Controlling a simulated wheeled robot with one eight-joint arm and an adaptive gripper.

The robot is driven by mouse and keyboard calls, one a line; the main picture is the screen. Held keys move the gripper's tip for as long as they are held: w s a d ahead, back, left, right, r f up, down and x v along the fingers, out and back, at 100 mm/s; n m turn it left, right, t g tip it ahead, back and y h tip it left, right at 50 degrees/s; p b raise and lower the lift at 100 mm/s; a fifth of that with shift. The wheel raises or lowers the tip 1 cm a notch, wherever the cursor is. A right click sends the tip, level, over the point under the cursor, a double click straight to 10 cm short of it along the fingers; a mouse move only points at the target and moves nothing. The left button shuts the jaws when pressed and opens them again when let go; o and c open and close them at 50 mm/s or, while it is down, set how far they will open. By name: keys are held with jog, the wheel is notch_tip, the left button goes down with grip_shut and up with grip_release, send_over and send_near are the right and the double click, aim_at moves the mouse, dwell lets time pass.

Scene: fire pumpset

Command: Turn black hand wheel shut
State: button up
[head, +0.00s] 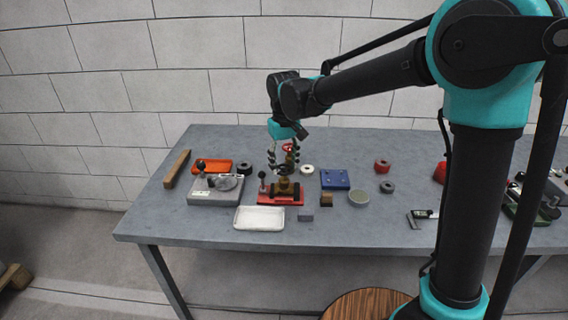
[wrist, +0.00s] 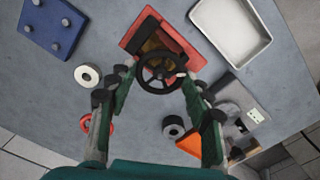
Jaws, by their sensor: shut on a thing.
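The black hand wheel (wrist: 158,73) sits on top of a brass valve (head: 284,187) on a red base (head: 266,199). In the wrist view the wheel lies between the two fingertips of my gripper (wrist: 157,77). The gripper points down from above and is shut on the wheel, with a fingertip at either side of its rim. In the head view my gripper (head: 282,165) is over the valve and its fingers partly hide the wheel. How far the wheel is turned cannot be told.
A white tray (head: 259,218) lies in front of the valve. A grey fixture (head: 215,190) stands left, with an orange tray (head: 212,166) behind it. A white ring (head: 307,169) and a blue block (head: 335,179) are right. The table's front left is clear.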

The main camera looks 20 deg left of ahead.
jog(key=m, duration=0.4)
jog(key=shift+m, duration=2.1)
jog(key=o, duration=1.2)
notch_tip(320, 180, up, 12)
